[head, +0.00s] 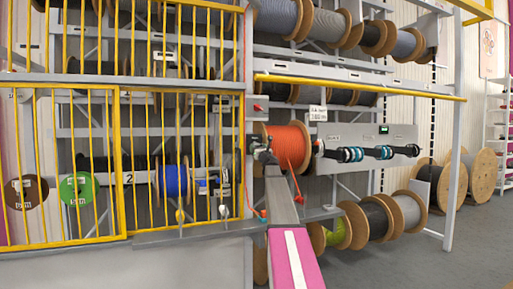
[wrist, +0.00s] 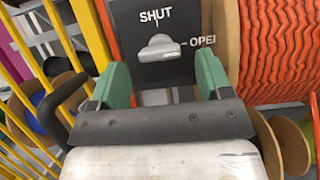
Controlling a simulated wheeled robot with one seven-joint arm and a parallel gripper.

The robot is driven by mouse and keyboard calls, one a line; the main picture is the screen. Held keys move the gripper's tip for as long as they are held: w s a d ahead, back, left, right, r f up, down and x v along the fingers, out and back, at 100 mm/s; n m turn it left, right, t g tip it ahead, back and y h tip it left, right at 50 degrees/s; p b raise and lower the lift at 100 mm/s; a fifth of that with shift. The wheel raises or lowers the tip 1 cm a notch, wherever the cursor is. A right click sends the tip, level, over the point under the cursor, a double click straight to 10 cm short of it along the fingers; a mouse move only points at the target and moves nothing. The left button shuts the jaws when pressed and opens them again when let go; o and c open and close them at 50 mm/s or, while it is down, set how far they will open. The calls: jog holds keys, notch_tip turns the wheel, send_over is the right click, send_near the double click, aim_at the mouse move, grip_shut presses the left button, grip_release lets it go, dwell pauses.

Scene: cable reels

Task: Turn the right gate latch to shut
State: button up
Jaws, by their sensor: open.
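In the wrist view, a grey latch knob (wrist: 160,48) sits on a black plate (wrist: 190,65) marked SHUT above the knob and OPEN to its right. The knob's bar lies roughly sideways, in line with the OPEN mark. My gripper (wrist: 161,78) is open, with one green finger on each side below the knob. The fingers look apart from the knob and nothing is between them. In the head view my gripper (head: 262,152) is at the post beside the orange reel, and the latch cannot be made out there.
An orange cable reel (wrist: 280,45) stands close to the right of the plate. Yellow gate bars (wrist: 90,30) are close on the left. In the head view a grey panel (head: 365,139) with blue-and-black fittings sticks out to the right. Open floor (head: 430,245) lies at the lower right.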

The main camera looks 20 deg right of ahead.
aim_at(256, 144)
jog(key=shift+x, duration=1.5)
jog(key=c, duration=0.9)
jog(key=shift+c, duration=0.2)
